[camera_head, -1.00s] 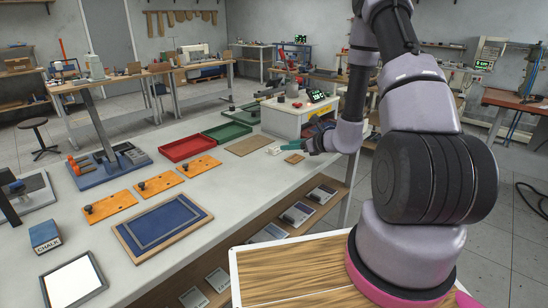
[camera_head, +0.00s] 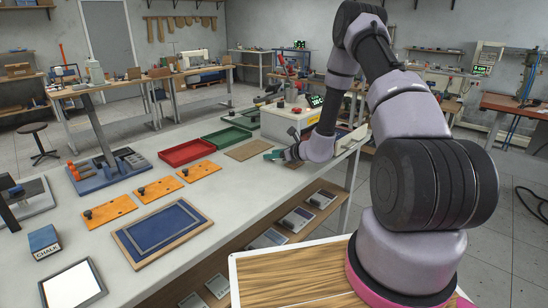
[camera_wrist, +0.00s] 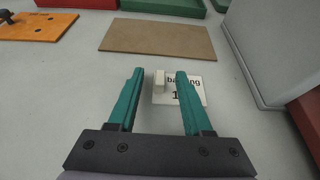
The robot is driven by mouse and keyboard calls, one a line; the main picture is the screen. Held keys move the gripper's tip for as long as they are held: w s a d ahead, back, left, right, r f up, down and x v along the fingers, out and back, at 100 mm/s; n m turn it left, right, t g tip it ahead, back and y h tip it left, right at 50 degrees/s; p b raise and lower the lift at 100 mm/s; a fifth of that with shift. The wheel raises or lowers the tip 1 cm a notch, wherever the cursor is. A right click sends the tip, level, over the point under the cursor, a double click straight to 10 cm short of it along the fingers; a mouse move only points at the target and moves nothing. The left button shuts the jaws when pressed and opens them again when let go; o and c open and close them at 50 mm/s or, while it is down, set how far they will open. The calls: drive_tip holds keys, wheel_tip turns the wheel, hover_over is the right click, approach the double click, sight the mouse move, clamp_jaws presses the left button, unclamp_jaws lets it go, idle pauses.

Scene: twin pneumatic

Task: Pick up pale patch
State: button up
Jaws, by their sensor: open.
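In the wrist view, a small pale cream block (camera_wrist: 160,78), which looks like the pale patch, is on or at the left edge of a white card (camera_wrist: 190,88) with partly hidden black print. My gripper (camera_wrist: 158,73) is open, its teal fingers on either side of the pale patch with gaps on both sides. Whether the fingertips are down at its height I cannot tell. In the head view my gripper (camera_head: 272,154) is low over the far part of the bench, and the patch cannot be made out there.
A brown board (camera_wrist: 158,38) lies flat beyond the patch. A pale cabinet (camera_wrist: 262,45) stands close on the right, with a red thing (camera_wrist: 308,115) at the edge. Red (camera_head: 186,151) and green (camera_head: 226,137) trays and orange plates (camera_head: 155,188) lie left along the bench (camera_head: 235,186).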

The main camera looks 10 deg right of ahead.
drive_tip(key=shift+c, duration=0.3)
clamp_jaws()
drive_tip(key=shift+r, duration=0.15)
